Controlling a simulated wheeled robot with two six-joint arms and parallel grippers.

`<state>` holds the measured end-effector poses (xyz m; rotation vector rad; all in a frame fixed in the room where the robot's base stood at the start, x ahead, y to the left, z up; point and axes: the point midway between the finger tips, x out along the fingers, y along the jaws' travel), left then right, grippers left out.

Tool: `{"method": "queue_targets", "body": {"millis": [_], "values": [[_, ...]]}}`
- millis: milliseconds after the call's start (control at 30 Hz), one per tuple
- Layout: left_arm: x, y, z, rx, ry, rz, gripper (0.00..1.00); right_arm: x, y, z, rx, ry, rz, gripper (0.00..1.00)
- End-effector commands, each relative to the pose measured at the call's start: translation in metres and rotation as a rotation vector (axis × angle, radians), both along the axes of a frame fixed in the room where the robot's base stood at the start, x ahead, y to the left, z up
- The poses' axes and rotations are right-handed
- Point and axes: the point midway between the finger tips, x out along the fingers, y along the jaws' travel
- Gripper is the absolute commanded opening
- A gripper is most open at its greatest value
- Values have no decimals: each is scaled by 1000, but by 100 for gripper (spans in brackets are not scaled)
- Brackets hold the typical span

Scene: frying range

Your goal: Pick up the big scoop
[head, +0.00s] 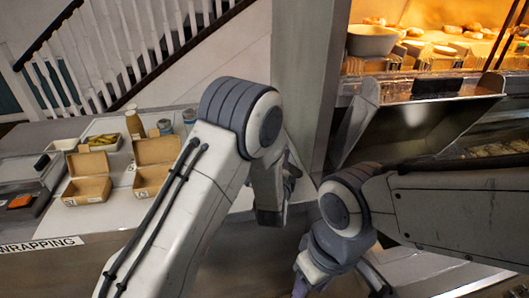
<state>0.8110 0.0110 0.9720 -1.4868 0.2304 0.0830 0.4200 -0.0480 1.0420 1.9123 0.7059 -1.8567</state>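I cannot clearly make out a big scoop. A broad grey metal trough with raised sides (425,128) stands at the right below the lit shelf, but I cannot tell whether it is a scoop or part of the range. My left gripper (270,214) points down in the middle, partly behind its own arm, in front of the counter's right end. Its fingers are not clear. My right gripper (335,290) is low in the middle, cut off by the bottom edge. Its fingertips are out of frame, and nothing held shows in either gripper.
The wrapping counter (110,215) at left holds open cardboard boxes (88,180), a tray of yellow food (102,140), several small containers and a grey case (25,185). A grey pillar (308,70) stands between it and the lit food shelf (440,50) with a bowl (372,40).

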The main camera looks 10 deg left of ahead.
Motion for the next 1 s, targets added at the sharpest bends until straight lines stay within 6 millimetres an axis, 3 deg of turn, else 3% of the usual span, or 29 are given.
{"method": "queue_targets", "body": {"millis": [300, 467, 500, 1000], "values": [[6, -1, -2, 0, 0, -1, 67, 0, 0, 1, 0, 0, 0, 50], [6, -1, -2, 0, 0, -1, 6, 0, 0, 1, 0, 0, 0, 50], [6, -1, -2, 0, 0, 0, 0, 0, 0, 1, 0, 0, 0, 50], [6, 0, -2, 0, 1, 0, 0, 0, 0, 1, 0, 0, 0, 50]]}}
